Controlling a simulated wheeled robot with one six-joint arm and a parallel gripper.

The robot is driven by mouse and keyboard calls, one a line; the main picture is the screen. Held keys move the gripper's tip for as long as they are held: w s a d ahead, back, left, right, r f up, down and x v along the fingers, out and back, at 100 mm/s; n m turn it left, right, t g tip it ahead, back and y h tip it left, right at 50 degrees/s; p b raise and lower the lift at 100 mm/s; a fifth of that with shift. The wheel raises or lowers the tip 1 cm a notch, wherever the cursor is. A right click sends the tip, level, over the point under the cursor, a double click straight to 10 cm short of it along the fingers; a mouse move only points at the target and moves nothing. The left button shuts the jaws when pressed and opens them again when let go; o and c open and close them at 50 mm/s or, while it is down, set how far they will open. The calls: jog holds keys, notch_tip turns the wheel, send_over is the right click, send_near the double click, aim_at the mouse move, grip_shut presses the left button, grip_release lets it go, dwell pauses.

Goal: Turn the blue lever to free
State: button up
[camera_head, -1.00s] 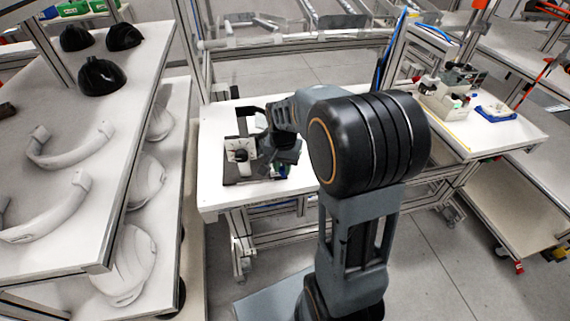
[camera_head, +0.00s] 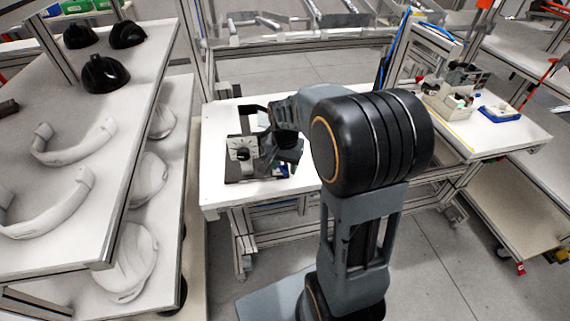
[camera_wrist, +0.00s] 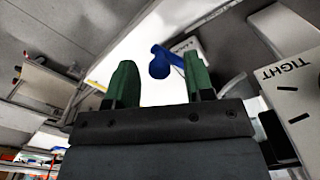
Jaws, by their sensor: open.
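The blue lever (camera_wrist: 161,64) shows in the wrist view, with a rounded knob at its left end and its arm running right toward a light label plate whose lettering I cannot fully read. My gripper (camera_wrist: 160,82) has its two green fingers apart. In that picture the lever appears between and beyond the fingertips, its right part partly behind the right finger; I cannot tell whether they touch. In the head view my gripper (camera_head: 284,160) is over the white table beside the fixture's white dial plate (camera_head: 241,149). The lever is hidden there.
A white plate marked "TIGHT" (camera_wrist: 292,90) stands close at the right of the wrist view. The white table (camera_head: 214,180) is bare around the fixture. Shelves with black shells (camera_head: 103,73) stand at left, and another table (camera_head: 495,135) with parts at right.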

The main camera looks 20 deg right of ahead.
aim_at(285, 166)
notch_tip(285, 166, up, 14)
jog(key=p, duration=0.1)
dwell(0.5)
jog(key=shift+f, duration=0.1)
dwell(0.4)
jog(key=s+a+f+n+t+p, duration=0.1)
jog(key=s+a+n, duration=0.1)
jog(key=s+n, duration=0.2)
jog(key=s+a+f+n+t+p, duration=0.1)
jog(key=s+a+f+n+t, duration=0.1)
jog(key=s, duration=0.6)
jog(key=a+n, duration=0.1)
jog(key=n, duration=0.1)
jog(key=shift+s+a+f+n+t, duration=0.15)
jog(key=shift+s+a+n+t, duration=0.15)
jog(key=shift+s, duration=0.05)
